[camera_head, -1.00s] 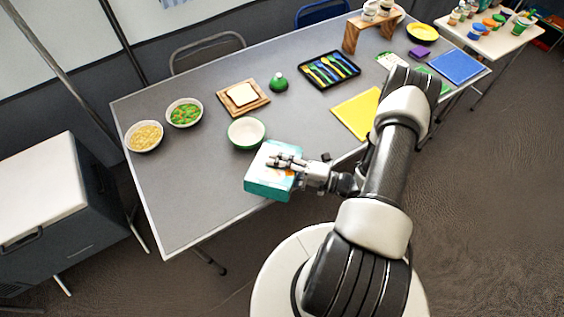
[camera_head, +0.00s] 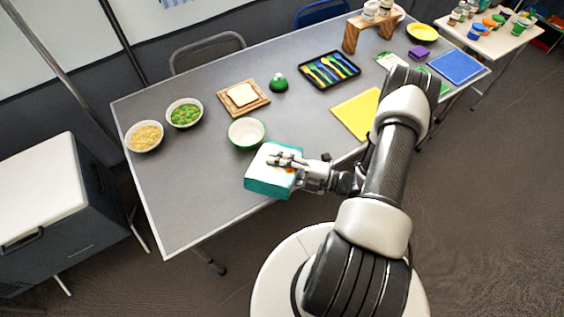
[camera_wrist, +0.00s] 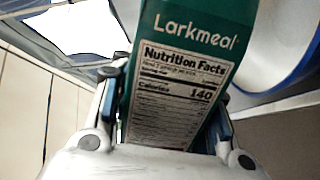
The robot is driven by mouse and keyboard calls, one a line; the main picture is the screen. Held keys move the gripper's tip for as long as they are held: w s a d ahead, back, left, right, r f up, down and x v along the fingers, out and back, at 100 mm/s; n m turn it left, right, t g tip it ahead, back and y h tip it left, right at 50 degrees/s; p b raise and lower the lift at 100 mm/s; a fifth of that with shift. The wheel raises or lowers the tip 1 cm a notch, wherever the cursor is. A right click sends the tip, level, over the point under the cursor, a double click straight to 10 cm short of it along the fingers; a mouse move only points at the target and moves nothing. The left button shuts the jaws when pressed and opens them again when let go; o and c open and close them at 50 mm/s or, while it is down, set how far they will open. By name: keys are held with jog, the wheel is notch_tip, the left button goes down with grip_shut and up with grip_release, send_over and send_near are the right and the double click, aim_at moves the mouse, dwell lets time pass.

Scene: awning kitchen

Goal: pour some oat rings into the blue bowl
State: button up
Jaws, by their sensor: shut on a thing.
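A white and teal box (camera_head: 268,184) is in my gripper (camera_head: 284,162) at the near edge of the table. In the wrist view the box (camera_wrist: 190,35) shows a dark green side with "Larkmeal" and a nutrition label, between the two fingers (camera_wrist: 168,115). The box looks tilted; its opening and contents are hidden. A white bowl with a green outside (camera_head: 246,132) stands just behind the box in the head view. It looks empty. No bowl there looks clearly blue. A curved white thing with a blue edge (camera_wrist: 300,75) fills the right of the wrist view.
Bowls of yellowish pieces (camera_head: 145,136) and green-orange food (camera_head: 184,113) stand at the left. Bread on a board (camera_head: 262,106), a green object (camera_head: 279,83), a cutlery tray (camera_head: 312,82) and a yellow mat (camera_head: 345,121) are farther back. The table's near left is clear.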

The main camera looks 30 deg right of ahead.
jog(key=shift+w+d+r+m, duration=0.2)
jog(key=shift+r+m, duration=0.1)
jog(key=shift+m, duration=0.2)
dwell(1.1)
jog(key=shift+w+d+r+m+p, duration=0.15)
jog(key=shift+r+m+p, duration=0.25)
jog(key=shift+r+p, duration=0.1)
jog(key=shift+w+d+r+m+p, duration=0.1)
jog(key=shift+r+m+p, duration=0.3)
jog(key=shift+r+p, duration=0.1)
dwell(1.3)
jog(key=f+n+b, duration=0.2)
jog(key=s+a+f, duration=0.1)
jog(key=shift+f+n+b, duration=0.2)
jog(key=shift+n+b, duration=0.2)
jog(key=shift+s+a+r+n+p, duration=0.2)
jog(key=shift+r+n+p, duration=0.25)
jog(key=shift+n, duration=0.35)
